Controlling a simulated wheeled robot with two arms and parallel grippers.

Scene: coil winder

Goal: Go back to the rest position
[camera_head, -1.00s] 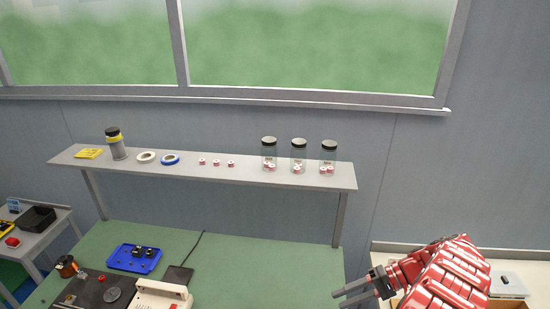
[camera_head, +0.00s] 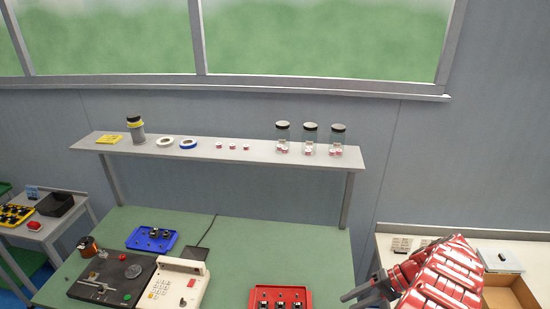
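My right gripper (camera_head: 368,293) is at the lower right, at the end of my red arm, in front of the gap between the green bench and the white counter. Its two grey fingers look apart, with nothing between them. My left gripper is not in view. The green workbench (camera_head: 225,262) holds a black coil winder (camera_head: 112,272) with a copper spool (camera_head: 88,246), a cream control box (camera_head: 172,287) with a keypad, a blue tray (camera_head: 152,238) with dark parts, and a red tray (camera_head: 280,299) with dark parts at the bottom edge.
A grey shelf (camera_head: 215,154) above the bench holds tape rolls (camera_head: 188,143), small red-and-white spools (camera_head: 232,146) and lidded jars (camera_head: 310,140). A white counter (camera_head: 390,229) with a cardboard box (camera_head: 505,292) is at the right. A side table (camera_head: 50,225) is at the left.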

